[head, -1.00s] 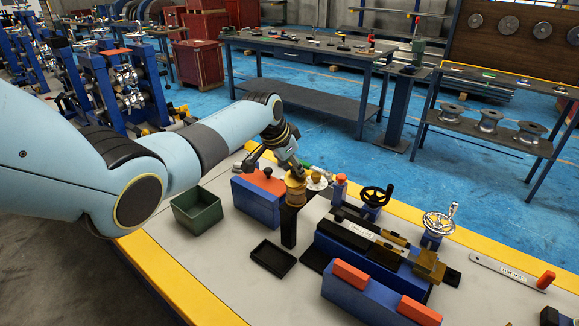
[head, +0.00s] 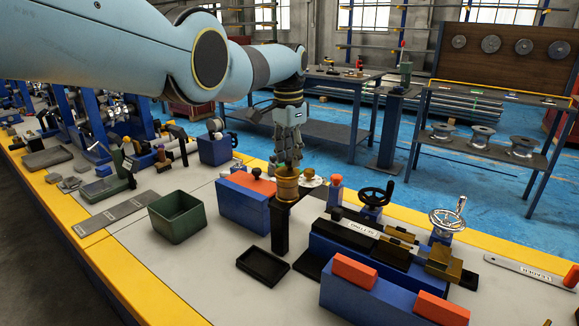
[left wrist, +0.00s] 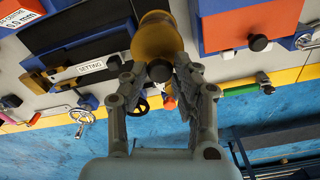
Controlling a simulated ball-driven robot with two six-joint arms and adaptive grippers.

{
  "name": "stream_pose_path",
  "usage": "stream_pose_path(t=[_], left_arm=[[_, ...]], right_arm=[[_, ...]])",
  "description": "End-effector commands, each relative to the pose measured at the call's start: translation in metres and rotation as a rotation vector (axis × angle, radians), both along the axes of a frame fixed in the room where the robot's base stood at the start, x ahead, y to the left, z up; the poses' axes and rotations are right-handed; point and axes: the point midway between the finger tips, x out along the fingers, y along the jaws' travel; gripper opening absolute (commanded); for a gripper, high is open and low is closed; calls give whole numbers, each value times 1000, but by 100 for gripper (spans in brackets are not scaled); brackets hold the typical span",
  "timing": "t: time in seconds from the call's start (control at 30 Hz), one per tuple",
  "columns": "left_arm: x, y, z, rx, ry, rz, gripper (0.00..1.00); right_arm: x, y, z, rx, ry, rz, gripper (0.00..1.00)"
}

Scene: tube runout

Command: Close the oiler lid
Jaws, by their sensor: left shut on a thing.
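The oiler (head: 287,188) is a round brass cup on top of a black upright post (head: 279,228) near the middle of the bench. My left gripper (head: 289,158) comes down on it from above, its fingers at the top of the cup. In the left wrist view the oiler's brass body (left wrist: 158,38) shows past the fingertips. A small dark knob (left wrist: 160,71) sits between the fingertips, and the left gripper (left wrist: 161,72) is shut on it. The fingers cover the top of the cup in the head view, so the lid's seat is hidden. My right gripper is not in view.
A blue block with an orange top (head: 243,203) stands just left of the post. A green bin (head: 176,217) and a black tray (head: 263,266) are nearby. Right of the post are a black handwheel (head: 376,196) and blue fixtures with orange pads (head: 355,272).

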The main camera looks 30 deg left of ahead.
Motion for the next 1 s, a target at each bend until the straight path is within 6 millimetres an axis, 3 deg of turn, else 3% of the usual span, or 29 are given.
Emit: stream_pose_path(t=[0.13,0.17,0.33,0.7,0.87,1.0], left_arm=[[-1,-1,-2,-2,2,0,0],[-1,-1,-2,-2,2,-1,30],[-1,-1,-1,-2,1,0,50],[0,0,8,-1,-3,0,50],[-1,0,33,0,-5,-1,50],[-2,1,68,0,-5,-1,50]], right_arm=[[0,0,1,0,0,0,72],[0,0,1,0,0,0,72],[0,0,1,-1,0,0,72],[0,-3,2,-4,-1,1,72],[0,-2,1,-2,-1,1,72],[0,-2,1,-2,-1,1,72]])
